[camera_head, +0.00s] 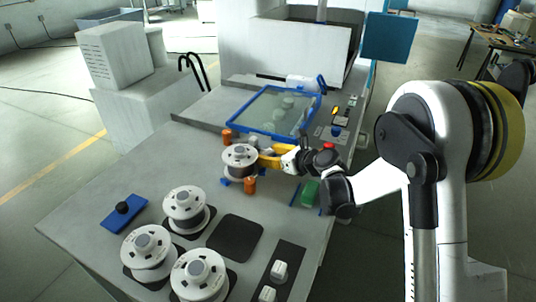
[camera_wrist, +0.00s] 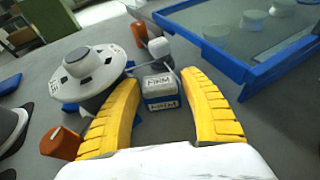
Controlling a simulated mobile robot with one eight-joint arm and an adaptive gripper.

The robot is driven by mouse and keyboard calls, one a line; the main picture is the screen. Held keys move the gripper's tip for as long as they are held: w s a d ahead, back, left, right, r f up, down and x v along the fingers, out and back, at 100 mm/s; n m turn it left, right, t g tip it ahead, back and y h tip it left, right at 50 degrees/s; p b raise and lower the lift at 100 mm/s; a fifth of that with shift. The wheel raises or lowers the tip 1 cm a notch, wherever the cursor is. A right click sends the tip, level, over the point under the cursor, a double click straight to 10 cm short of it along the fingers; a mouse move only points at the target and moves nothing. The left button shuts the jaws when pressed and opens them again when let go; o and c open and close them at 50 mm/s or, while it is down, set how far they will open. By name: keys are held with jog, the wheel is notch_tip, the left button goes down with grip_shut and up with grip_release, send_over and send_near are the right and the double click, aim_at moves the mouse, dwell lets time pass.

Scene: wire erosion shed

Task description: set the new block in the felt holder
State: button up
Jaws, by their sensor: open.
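My gripper (camera_head: 268,157) is over the table beside a wire spool, its yellow fingers spread. In the wrist view the open gripper (camera_wrist: 168,100) has a small white and blue block (camera_wrist: 160,88) between its fingers, with dark marks on its top and front that I cannot read surely. Gaps show on both sides of the block. In the head view the fingers hide this spot. I cannot tell for sure which part is the felt holder, or whether the blue under the white is part of it. Small white blocks (camera_head: 279,271) also lie on a dark strip (camera_head: 291,254) at the front.
A spool (camera_head: 240,158) stands close left of my gripper, with orange posts (camera_head: 249,186) near it. A blue-framed glass tray (camera_head: 258,122) lies behind. More spools (camera_head: 185,207) stand front left. A dark empty pad (camera_head: 235,238) and a green object (camera_head: 309,193) lie nearby.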

jog(key=p+v, duration=0.2)
jog(key=v, duration=1)
jog(key=shift+r+p, duration=0.1)
jog(key=shift+p, duration=0.3)
jog(key=s+d+r+n+g+h, duration=0.1)
jog(key=s+d+r+n+h, duration=0.2)
jog(key=s+n, duration=0.7)
jog(key=s+d+r+n+h, duration=0.4)
jog(key=s+d+n, duration=0.4)
jog(key=s+n, duration=0.2)
jog(key=shift+s+d+r+g+h, duration=0.2)
jog(key=shift+r+g+h, duration=0.15)
jog(key=shift+r, duration=0.35)
jog(key=shift+o, duration=0.6)
jog(key=s+d+n+h, duration=0.2)
jog(key=s+d+n, duration=0.3)
jog(key=s+n, duration=0.1)
jog(key=shift+s+f, duration=0.2)
jog(key=shift+s, duration=0.35)
